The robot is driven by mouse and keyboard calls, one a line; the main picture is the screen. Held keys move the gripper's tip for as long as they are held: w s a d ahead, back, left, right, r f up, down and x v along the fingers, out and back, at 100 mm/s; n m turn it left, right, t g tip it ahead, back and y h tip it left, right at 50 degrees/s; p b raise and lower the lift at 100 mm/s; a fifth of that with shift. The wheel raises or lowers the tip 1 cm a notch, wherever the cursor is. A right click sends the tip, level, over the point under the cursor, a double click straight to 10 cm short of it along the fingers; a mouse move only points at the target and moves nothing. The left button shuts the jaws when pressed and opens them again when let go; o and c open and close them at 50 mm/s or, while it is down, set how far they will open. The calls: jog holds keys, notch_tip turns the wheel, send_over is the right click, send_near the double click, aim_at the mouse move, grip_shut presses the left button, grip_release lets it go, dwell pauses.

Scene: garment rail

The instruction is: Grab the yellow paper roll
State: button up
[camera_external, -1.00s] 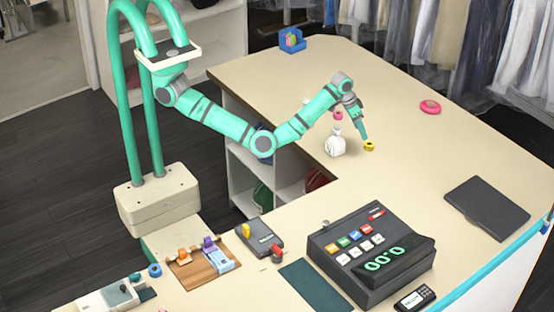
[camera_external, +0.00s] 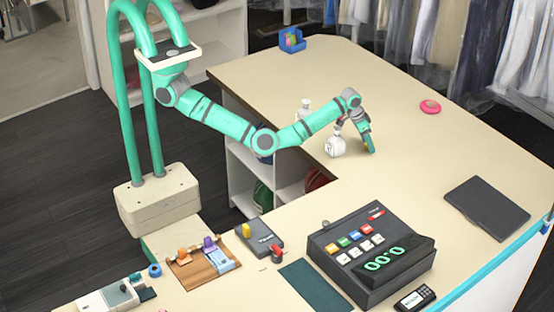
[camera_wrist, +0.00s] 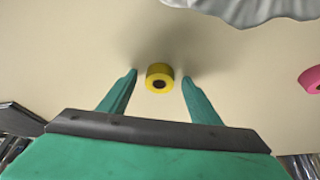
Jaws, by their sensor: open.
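The yellow paper roll (camera_wrist: 159,77) lies on the counter in the wrist view, with its dark centre hole showing. My gripper (camera_wrist: 158,78) is open, with one green finger on each side of the roll near its tips. In the external view my gripper (camera_external: 370,150) points down at the counter, beside the white bag. It hides most or all of the roll there.
A white bag (camera_external: 335,147) stands just left of my gripper and shows at the top of the wrist view (camera_wrist: 250,8). A pink roll (camera_external: 430,106) lies farther right. A cash register (camera_external: 370,250) and a dark flat pad (camera_external: 487,207) are nearer the front. The counter between is clear.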

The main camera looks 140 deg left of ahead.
jog(key=shift+c, duration=0.6)
jog(key=c, duration=1)
jog(key=shift+r, duration=0.1)
